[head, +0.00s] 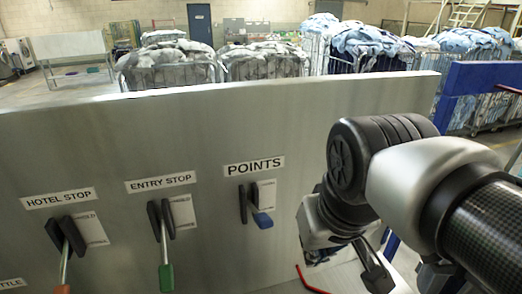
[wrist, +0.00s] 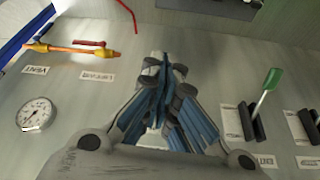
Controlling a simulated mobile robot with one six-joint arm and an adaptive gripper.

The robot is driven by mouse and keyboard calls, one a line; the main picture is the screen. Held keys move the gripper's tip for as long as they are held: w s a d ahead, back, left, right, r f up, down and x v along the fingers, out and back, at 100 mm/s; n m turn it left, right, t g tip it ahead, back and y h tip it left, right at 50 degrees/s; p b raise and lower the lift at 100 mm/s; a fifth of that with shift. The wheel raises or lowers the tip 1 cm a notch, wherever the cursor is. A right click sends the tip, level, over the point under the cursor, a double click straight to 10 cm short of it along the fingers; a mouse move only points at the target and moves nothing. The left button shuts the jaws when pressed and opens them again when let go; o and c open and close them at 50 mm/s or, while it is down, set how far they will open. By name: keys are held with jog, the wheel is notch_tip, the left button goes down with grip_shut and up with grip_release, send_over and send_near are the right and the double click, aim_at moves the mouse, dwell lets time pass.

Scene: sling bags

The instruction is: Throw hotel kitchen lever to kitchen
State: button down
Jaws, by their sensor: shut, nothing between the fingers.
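A steel panel (head: 130,128) carries several levers in black brackets. The points lever (head: 262,219) has a blue handle under a "POINTS" label. No label reads hotel kitchen; the small plate lettering is unreadable. My gripper (head: 374,274) is right of the points lever, apart from it. In the wrist view my gripper (wrist: 164,72) is shut and empty in front of the panel, left of a green-handled lever (wrist: 273,79).
The wrist view shows a pressure gauge (wrist: 36,114) and a yellow-orange pipe fitting (wrist: 75,50) by upside-down labels. A red rod (head: 308,280) lies near my gripper. Laundry cages (head: 170,72) stand behind the panel. Space before the panel between gripper and points lever looks clear.

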jog(key=w+a+r+p, duration=0.4)
jog(key=r, duration=0.3)
jog(key=w+a+r+n+p, duration=0.1)
jog(key=w+a+r+p, duration=0.2)
jog(key=r, duration=0.5)
jog(key=shift+w+a+n+g+y+p, duration=0.35)
jog(key=shift+w+p, duration=0.4)
jog(key=shift+p, duration=0.25)
jog(key=shift+f, duration=0.15)
send_over(259, 212)
jog(key=f, duration=0.9)
jog(key=shift+s+f, duration=0.25)
jog(key=shift+f, duration=0.15)
jog(key=shift+s+d+f, duration=0.1)
jog(key=shift+s+f, duration=0.15)
jog(key=shift+f, duration=0.25)
jog(key=shift+s+d+f, duration=0.1)
jog(key=shift+s+f, duration=0.15)
jog(key=shift+f, duration=0.25)
jog(key=shift+s+d+f, duration=0.1)
jog(key=shift+s+f, duration=0.2)
jog(key=shift+f, duration=0.2)
